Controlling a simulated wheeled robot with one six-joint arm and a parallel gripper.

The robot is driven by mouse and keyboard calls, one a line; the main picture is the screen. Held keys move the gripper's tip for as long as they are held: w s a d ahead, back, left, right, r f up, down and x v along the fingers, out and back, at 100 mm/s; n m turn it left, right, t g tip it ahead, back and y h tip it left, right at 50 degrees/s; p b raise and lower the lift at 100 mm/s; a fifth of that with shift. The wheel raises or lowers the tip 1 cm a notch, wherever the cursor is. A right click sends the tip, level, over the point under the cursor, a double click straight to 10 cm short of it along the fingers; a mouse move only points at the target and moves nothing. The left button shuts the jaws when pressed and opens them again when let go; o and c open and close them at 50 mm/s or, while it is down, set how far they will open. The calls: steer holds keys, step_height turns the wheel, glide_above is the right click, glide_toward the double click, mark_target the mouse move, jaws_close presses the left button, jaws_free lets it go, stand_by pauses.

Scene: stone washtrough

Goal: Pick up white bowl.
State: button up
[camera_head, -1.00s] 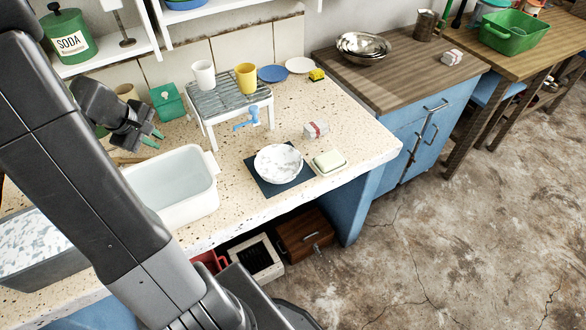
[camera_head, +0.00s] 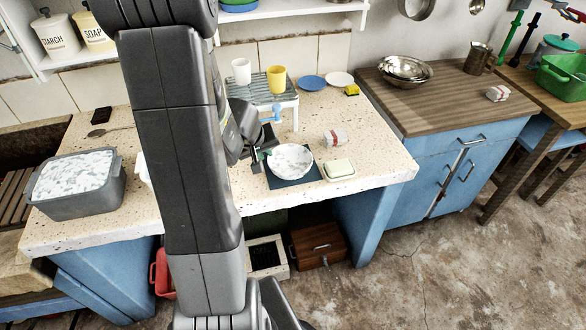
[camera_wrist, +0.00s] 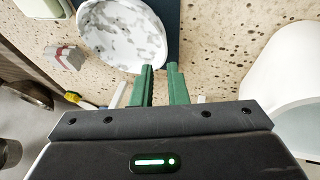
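The white bowl (camera_head: 290,160), mottled with grey, stands upright on a dark mat (camera_head: 308,178) near the front of the speckled counter. It also shows in the wrist view (camera_wrist: 122,36), at the upper left and cut off by the top edge. My gripper (camera_head: 264,154) is at the bowl's left side in the head view, partly hidden by my arm. In the wrist view, its two green fingers (camera_wrist: 160,68) are apart with a narrow gap, their tips at the bowl's rim. I cannot tell whether they touch the rim or straddle it.
A soap dish (camera_head: 338,170) and a wrapped bar (camera_head: 335,137) are right of the bowl. A white basin (camera_wrist: 287,75) is at the wrist view's right.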

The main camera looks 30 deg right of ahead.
mark_target(272, 163)
steer(key=b+x, duration=0.2)
steer(key=x, duration=0.3)
steer(key=shift+a+f, duration=0.15)
steer(key=shift+f, duration=0.15)
steer(key=shift+w+d+f+b, duration=0.25)
steer(key=shift+f+b, duration=0.05)
steer(key=shift+f, duration=0.1)
jaws_close()
steer(key=shift+r, duration=0.1)
